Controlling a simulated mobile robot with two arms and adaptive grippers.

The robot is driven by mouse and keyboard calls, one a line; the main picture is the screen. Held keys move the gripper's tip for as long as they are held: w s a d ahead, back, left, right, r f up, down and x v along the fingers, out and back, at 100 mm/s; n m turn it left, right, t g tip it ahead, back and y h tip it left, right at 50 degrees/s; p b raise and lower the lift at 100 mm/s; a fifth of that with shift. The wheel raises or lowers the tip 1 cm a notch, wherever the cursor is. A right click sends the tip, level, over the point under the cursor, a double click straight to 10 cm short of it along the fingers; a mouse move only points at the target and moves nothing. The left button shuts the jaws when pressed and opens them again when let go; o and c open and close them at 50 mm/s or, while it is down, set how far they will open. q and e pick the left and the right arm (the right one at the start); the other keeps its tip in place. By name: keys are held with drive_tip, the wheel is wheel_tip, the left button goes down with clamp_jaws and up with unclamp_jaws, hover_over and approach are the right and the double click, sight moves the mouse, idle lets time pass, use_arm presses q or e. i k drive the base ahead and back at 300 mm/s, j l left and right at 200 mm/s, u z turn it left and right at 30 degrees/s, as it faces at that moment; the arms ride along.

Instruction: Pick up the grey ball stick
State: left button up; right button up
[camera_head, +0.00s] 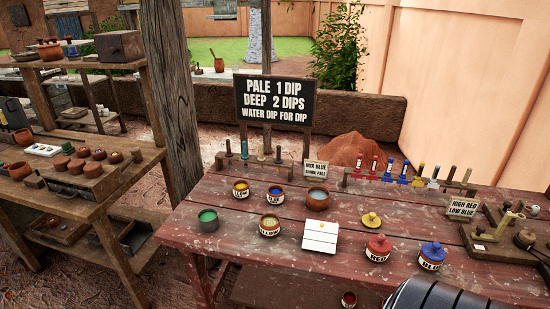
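I cannot single out the grey ball stick for certain. On the wooden tray (490,248) at the right end of the red table, there is a small dark grey rounded piece (525,238) and a tan piece with a stick-like handle (507,222). A rack at the table's back left holds several upright sticks, among them a dark one (228,148); their tips are too small to tell. Neither of my grippers shows. A black ribbed part, probably of my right arm, covers the table's bottom right corner.
Pots stand across the red table (345,250), with a red-lidded pot (378,248) and a blue-lidded pot (431,256) near its front right. Upright coloured tools stand along the back. A wooden post (170,90) rises behind the left side.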

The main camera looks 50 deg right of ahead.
sight(278, 160)
drive_tip(key=z, duration=1.5)
